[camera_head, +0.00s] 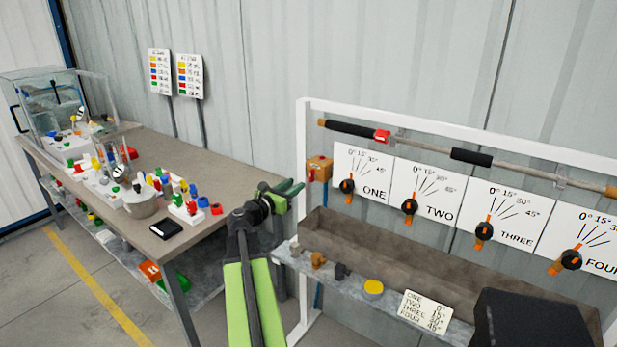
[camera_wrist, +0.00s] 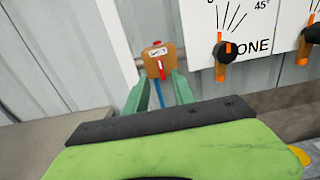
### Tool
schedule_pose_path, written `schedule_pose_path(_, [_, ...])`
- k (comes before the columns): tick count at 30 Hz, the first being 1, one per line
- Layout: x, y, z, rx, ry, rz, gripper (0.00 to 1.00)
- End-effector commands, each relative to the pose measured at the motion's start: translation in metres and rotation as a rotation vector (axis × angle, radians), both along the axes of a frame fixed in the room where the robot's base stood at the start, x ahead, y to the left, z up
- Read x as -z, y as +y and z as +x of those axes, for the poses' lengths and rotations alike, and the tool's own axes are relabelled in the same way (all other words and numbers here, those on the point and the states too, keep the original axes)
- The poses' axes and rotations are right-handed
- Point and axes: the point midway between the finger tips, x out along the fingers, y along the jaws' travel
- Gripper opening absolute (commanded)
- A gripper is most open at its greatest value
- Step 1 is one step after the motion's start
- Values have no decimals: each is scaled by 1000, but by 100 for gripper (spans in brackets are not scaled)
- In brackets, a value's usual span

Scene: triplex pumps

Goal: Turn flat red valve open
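An orange-brown valve block (camera_head: 321,166) hangs on the left end of the white frame. A small red handle (camera_head: 311,175) is on its front; in the wrist view the red handle (camera_wrist: 161,70) points down the front of the block (camera_wrist: 155,53). My gripper (camera_head: 296,186) is left of the block in the head view. In the wrist view my gripper (camera_wrist: 162,84) is open, its two green fingers apart with the red handle between their tips. I cannot tell whether they touch it. A red piece (camera_head: 381,136) also sits on the upper pipe.
Numbered dial panels with orange-and-black knobs (camera_head: 410,207) line the frame to the right. A brown trough (camera_head: 400,245) and a shelf with small parts lie below. A cluttered workbench (camera_head: 238,187) stands left. A blue hose (camera_wrist: 159,94) hangs under the block.

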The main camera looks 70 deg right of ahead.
Motion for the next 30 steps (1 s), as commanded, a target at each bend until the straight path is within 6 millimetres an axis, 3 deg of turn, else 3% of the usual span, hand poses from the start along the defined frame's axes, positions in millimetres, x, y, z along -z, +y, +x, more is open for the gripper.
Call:
schedule_pose_path(1, [0, -16, -3, 3, 0, 0, 31])
schedule_pose_path(6, [0, -55, -13, 3, -1, 0, 31])
schedule_pose_path(12, [0, -84, -21, 0, -1, 1, 31])
schedule_pose_path(23, [0, -90, -23, -2, -1, 1, 31])
schedule_pose_path(30, [0, -90, -23, -2, -1, 1, 2])
